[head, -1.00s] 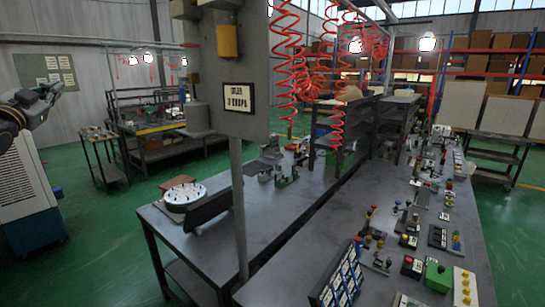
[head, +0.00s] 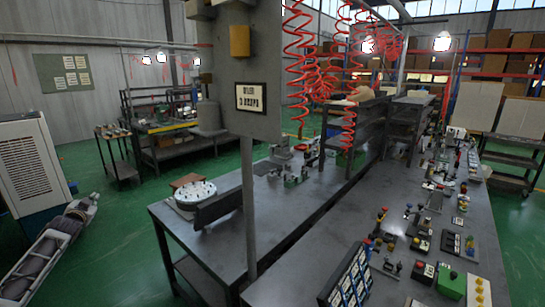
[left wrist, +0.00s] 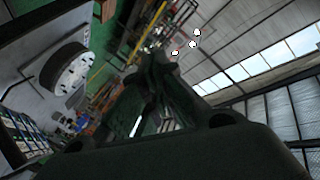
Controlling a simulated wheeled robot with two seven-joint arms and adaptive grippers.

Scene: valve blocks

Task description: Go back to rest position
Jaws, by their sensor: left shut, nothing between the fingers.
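My left gripper (head: 87,204) is low at the left edge of the head view, over the green floor and in front of the white cabinet. It is shut and empty. It stands well apart from the workbenches. In the left wrist view its dark fingers (left wrist: 155,65) point away from the camera with nothing between them. My right gripper is in neither view.
A white cabinet (head: 32,165) stands close beside my left arm. A grey workbench (head: 225,235) carries a round white dial (head: 195,193). A second bench (head: 400,270) on the right holds several valve blocks and buttons. Green floor (head: 110,235) lies free between cabinet and bench.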

